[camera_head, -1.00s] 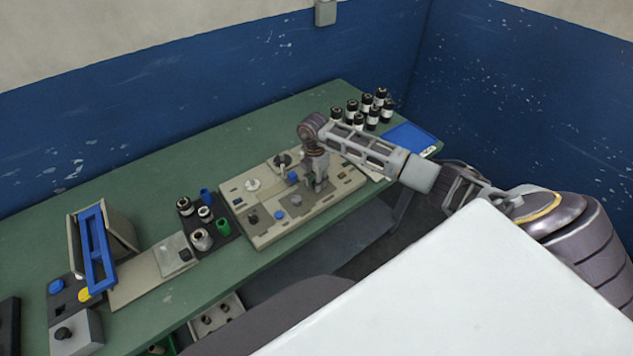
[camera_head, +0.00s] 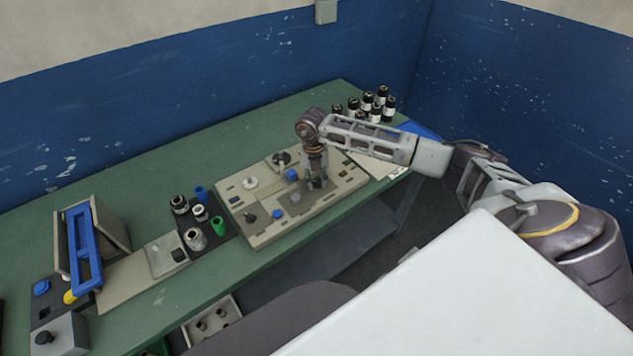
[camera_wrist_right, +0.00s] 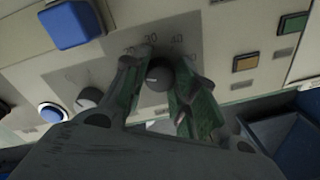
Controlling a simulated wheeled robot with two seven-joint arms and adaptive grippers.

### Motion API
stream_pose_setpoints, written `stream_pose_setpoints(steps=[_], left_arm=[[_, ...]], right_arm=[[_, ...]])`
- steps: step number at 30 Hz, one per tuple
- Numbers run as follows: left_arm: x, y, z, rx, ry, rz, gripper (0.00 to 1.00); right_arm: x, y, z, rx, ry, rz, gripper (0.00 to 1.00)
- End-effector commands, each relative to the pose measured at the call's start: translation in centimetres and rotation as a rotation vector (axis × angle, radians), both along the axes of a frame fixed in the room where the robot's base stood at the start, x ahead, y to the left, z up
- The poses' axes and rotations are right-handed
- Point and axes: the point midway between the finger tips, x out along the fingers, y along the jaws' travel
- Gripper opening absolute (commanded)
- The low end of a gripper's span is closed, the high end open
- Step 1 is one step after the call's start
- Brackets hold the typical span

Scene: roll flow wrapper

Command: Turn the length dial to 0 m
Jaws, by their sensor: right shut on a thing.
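The control panel (camera_head: 255,240) lies on the green bench. My right gripper (camera_head: 319,184) points down onto the panel's right part. In the right wrist view, my right gripper (camera_wrist_right: 160,88) is shut on a dark round knob (camera_wrist_right: 158,74), with one green-grey finger on each side. Numbers reading about 20, 30 and 40 arc above this knob, so I take it for the length dial; its name is not readable. Its pointer is hard to make out. A second grey knob (camera_wrist_right: 88,98) sits to the left, apart from the fingers. My left gripper is not in view.
A blue square button (camera_wrist_right: 72,24) and a round blue button (camera_wrist_right: 52,112) are near on the panel, with green (camera_wrist_right: 292,23) and amber (camera_wrist_right: 246,62) pieces at right. Dark cylinders (camera_head: 367,104) stand behind. A blue-framed device (camera_head: 84,245) is at left.

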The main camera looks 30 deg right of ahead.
Motion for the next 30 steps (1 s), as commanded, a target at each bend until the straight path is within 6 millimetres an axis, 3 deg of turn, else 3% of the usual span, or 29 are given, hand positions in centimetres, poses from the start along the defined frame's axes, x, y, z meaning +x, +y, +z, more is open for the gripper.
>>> stream_pose_setpoints(steps=[10, 26, 27, 30], left_arm=[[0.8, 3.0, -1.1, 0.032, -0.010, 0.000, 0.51], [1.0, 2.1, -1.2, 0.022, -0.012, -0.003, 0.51], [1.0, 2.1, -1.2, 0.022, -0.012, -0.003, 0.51], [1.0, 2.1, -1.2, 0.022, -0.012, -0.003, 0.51]], right_arm=[[0.1, -0.1, 0.0, -0.001, -0.004, 0.175, 0.04], [0.1, 0.0, 0.1, -0.001, -0.004, 0.210, 0.04], [0.1, 0.0, 0.1, -0.001, -0.004, 0.210, 0.29], [0.1, 0.0, 0.1, 0.000, -0.003, 0.210, 0.42]])
